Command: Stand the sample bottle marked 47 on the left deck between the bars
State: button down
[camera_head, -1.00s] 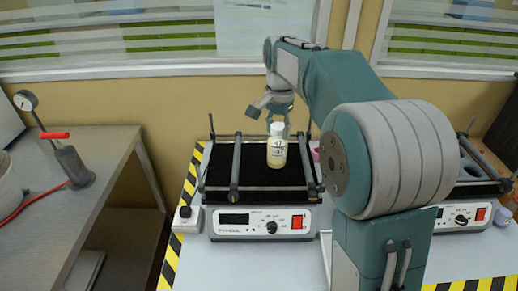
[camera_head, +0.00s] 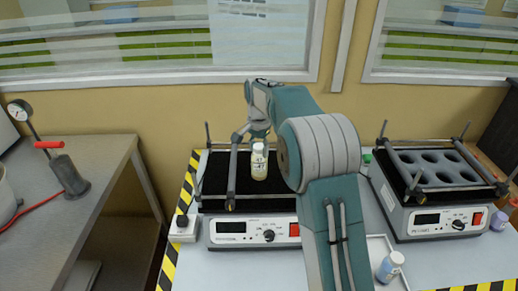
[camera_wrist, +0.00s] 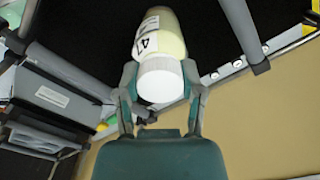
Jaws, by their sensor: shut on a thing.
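The sample bottle marked 47 (camera_head: 259,168) has a white cap, a white label and pale yellow contents. My gripper (camera_head: 258,137) is shut on it from behind, near the cap. In the wrist view the bottle (camera_wrist: 163,40) sits between both fingers of my gripper (camera_wrist: 163,85), its label partly visible. The bottle appears upright over the black mat of the left deck (camera_head: 215,170), between its bars. I cannot tell whether its base touches the mat. My arm hides the deck's right part.
A second shaker (camera_head: 435,195) with a round-holed rack stands at the right. A grey side table (camera_head: 95,180) holds a hand pump (camera_head: 68,175). The deck's upright posts and bars surround the bottle.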

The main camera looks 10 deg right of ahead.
jog(key=shift+c, duration=1)
grip_release()
jog(key=shift+f, duration=0.1)
notch_tip(320, 180, up, 12)
